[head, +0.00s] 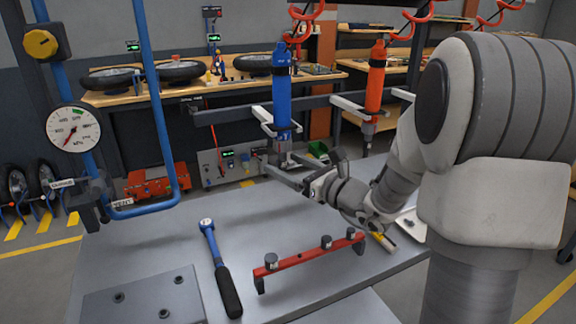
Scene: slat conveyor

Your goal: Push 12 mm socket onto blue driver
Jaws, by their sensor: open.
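The blue driver (282,100) hangs upright from a coiled red hose, held by a white bracket arm. Its lower end is just above and between the fingers of my gripper (279,158). My gripper is open, its fingers pointing left and apart around the space under the driver. Whether a socket sits on the driver's tip or between the fingers is too small to tell. A red socket rail (295,259) stands on the grey table, with dark sockets on it, one at its left end (271,260) and others toward the right (326,241). Their sizes cannot be read.
An orange driver (375,80) hangs to the right of the blue one. A ratchet wrench (222,270) lies on the grey table (170,240), left of the rail. A blue pipe frame (152,90) stands at the left.

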